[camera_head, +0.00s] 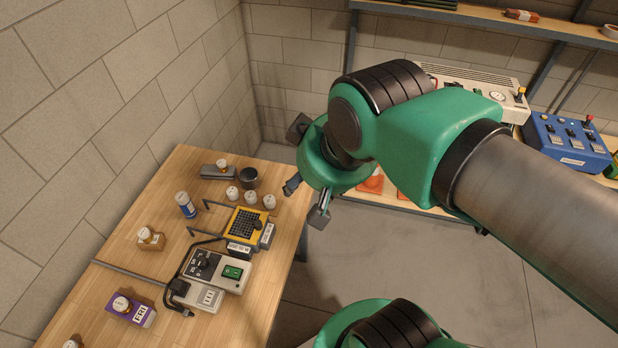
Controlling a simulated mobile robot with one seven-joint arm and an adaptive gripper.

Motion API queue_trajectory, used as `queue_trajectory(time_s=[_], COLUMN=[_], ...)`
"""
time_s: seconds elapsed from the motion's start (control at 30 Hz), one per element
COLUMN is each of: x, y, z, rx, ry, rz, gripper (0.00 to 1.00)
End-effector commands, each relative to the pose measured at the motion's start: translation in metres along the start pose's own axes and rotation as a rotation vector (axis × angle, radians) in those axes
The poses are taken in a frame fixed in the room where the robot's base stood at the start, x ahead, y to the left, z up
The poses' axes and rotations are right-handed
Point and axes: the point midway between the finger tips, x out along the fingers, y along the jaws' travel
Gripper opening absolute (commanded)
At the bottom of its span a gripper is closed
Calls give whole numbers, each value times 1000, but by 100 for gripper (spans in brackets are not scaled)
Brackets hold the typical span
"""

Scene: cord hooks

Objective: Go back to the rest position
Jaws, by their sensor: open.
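My gripper (305,202) is open, its two dark fingers apart with nothing seen between them. It hangs at the end of my green and grey arm, by the right edge of the wooden table (120,240). On the table, a grey control box (217,271) with a dial and green switch has a black cord (178,262) at its left side. A yellow block with a dark grid top (244,226) sits behind the box. Two dark hooks stand left of the yellow block, a front hook (205,238) and a back hook (222,207).
The table also holds a blue-and-white bottle (186,205), a dark cup (249,178), several white-capped bottles and a purple box (134,311). Behind my arm, shelves carry a blue control unit (567,141). Grey floor (370,265) lies open right of the table.

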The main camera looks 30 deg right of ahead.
Motion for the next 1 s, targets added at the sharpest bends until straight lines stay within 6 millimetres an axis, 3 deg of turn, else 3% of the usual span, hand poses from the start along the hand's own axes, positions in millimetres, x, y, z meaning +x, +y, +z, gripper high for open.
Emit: queue_trajectory(time_s=[0.27, 0.47, 1.0], x=[1, 13, 91], y=[0, 0, 0], z=[0, 6, 48], rx=[0, 1, 1], ry=[0, 0, 0], rz=[0, 0, 0], gripper=[50, 50, 50])
